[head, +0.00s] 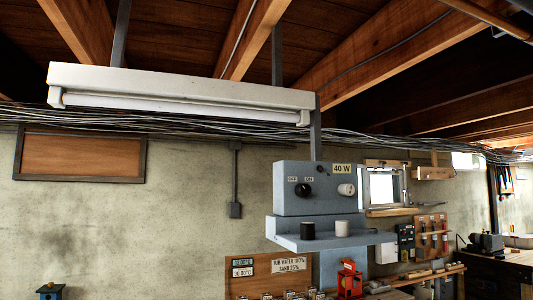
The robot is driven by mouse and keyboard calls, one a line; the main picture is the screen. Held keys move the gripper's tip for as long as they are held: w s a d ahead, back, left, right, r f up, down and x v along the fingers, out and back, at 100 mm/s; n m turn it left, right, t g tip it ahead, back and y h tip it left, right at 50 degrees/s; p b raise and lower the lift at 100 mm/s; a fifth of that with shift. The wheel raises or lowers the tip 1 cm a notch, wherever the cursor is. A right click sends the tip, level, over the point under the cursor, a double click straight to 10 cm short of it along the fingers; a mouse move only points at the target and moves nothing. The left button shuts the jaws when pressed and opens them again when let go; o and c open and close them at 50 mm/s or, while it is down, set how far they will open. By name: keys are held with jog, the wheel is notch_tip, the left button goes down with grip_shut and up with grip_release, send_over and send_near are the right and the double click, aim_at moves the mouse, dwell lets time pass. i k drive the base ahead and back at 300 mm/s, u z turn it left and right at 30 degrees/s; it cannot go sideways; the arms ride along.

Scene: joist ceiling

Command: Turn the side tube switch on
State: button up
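A grey box (290,205) hangs from the ceiling on a grey bar, right of the middle of the head view. On its front is a dark round knob (303,190) under the labels OFF and ON; its pointer is too small to read. A white round fitting (346,189) sits to its right under a "40 W" label (342,169). A white tube lamp (180,88) hangs up and left of the box, and its tube (180,107) looks unlit. My gripper is not in view.
A ledge (318,243) juts from the box's foot, carrying a black cylinder (307,230) and a white cylinder (342,228). Wooden joists (400,40) run overhead. Cables (400,146) line the wall behind. Shelves with tools stand at the right.

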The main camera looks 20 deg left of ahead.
aim_at(301, 190)
jog(key=u, duration=2.8)
jog(key=i, duration=0.5)
jog(key=z, duration=3.3)
jog(key=i, duration=0.35)
jog(key=z, duration=0.05)
